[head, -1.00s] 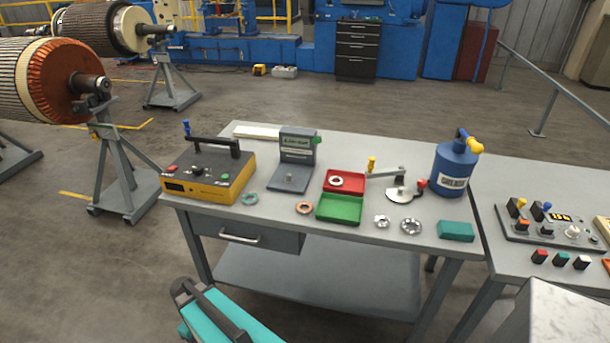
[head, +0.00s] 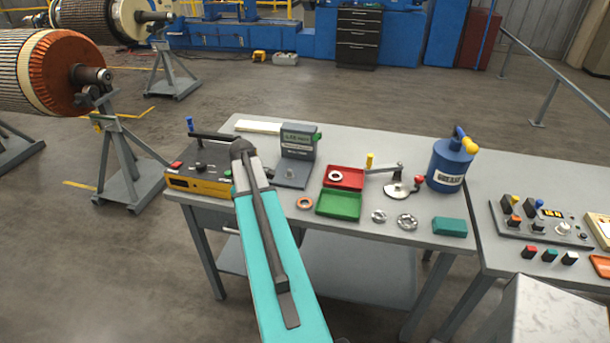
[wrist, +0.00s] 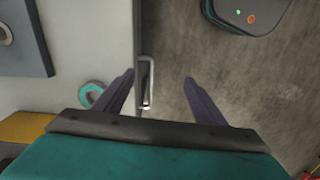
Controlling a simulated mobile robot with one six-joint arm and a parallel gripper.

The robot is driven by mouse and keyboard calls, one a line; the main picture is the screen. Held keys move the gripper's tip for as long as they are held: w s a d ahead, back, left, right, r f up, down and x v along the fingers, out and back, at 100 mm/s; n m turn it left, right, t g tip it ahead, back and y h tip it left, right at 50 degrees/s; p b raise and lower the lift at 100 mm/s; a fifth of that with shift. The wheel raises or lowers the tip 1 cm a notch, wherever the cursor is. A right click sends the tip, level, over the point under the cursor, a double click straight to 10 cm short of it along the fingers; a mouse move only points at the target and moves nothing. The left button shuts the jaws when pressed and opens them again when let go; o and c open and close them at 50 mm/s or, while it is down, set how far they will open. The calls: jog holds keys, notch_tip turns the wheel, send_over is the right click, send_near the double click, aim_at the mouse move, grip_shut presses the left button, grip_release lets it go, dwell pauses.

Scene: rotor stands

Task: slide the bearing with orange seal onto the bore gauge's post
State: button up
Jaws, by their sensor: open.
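The bearing with orange seal (head: 305,203) lies flat on the table, left of the green tray, in the head view. The grey stand with a small display (head: 298,141) appears to be the bore gauge; its short post (head: 291,172) stands bare on the base plate. Part of that plate shows at the upper left in the wrist view (wrist: 25,62). My gripper (wrist: 159,76) is open and empty, above the table's front edge and drawer handle. The orange-sealed bearing is not in the wrist view. My arm hides the gripper in the head view.
A teal-sealed bearing (wrist: 92,93) lies close to the left finger in the wrist view. The yellow tester (head: 197,180) stands left. Red (head: 356,185) and green (head: 338,211) trays, loose metal rings (head: 407,222), a lever device (head: 394,191) and blue canister (head: 450,165) stand right.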

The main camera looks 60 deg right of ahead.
notch_tip(320, 180, up, 8)
send_over(305, 205)
jog(key=shift+a+r+n, duration=0.1)
jog(key=shift+r+n, duration=0.2)
jog(key=shift+n, duration=0.2)
jog(key=shift+f, duration=0.1)
jog(key=shift+f+b, duration=2.5)
jog(key=shift+f, duration=2.4)
